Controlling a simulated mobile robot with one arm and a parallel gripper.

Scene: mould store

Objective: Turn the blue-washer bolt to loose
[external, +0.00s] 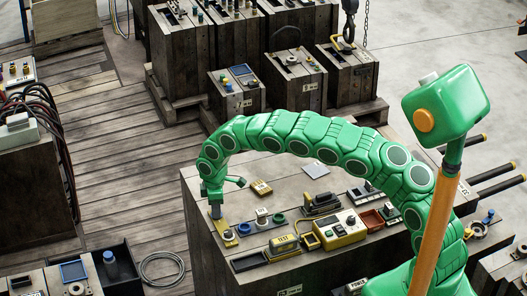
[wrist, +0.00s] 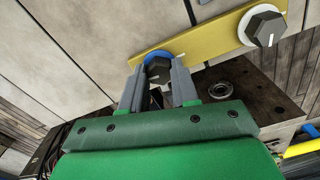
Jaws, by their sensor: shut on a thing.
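The blue-washer bolt (wrist: 157,73) has a dark head over a blue washer (wrist: 158,56) and sits on a yellow plate (wrist: 205,42) in the wrist view. My gripper (wrist: 158,84) is shut on its head, one grey finger on each side. The fingers hide part of the head, and I cannot read its turn position clearly. A second dark hex bolt (wrist: 266,27) with a pale washer and a white line on its head sits on the plate's right end. In the external view my gripper (external: 216,212) points down at the left end of the block top; the blue-washer bolt is not clear there.
A metal ring (wrist: 220,89) lies near the right finger in the wrist view. Plank floor lies open to the left.

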